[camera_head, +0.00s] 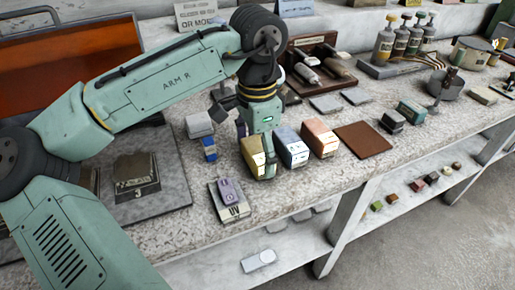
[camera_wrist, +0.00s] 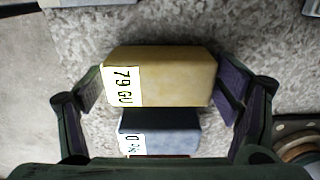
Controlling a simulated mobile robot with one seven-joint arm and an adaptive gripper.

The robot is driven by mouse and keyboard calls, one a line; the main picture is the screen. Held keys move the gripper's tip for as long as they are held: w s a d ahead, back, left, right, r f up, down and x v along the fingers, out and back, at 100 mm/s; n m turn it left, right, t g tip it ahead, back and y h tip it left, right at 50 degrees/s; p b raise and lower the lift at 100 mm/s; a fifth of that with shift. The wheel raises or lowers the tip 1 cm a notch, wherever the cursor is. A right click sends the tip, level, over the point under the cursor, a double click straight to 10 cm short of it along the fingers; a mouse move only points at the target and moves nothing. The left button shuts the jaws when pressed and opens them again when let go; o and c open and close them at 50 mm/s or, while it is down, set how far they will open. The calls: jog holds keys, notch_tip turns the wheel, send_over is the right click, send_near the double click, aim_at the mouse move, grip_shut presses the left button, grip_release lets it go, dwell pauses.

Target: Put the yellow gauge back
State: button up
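The yellow gauge (camera_head: 252,156) is a pale yellow block over the stone bench, at the left of a row of similar blocks. In the wrist view the yellow gauge (camera_wrist: 165,77) lies between my finger pads, with a white label reading "79 GU" at its left end. My gripper (camera_head: 262,160) points down, with one finger in front of the block.
A blue block (camera_head: 291,147) and an orange block (camera_head: 320,138) stand close to the right. A brown mat (camera_head: 363,140) lies bare beyond them. A purple piece (camera_head: 230,191) lies on a "UV" plate (camera_head: 232,209) near the front edge. A small blue-and-white item (camera_head: 209,149) is at the left.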

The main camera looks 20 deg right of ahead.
aim_at(257, 149)
jog(key=shift+o, duration=1)
notch_tip(257, 149, up, 12)
jog(key=shift+r, duration=0.2)
jog(key=shift+f, duration=0.1)
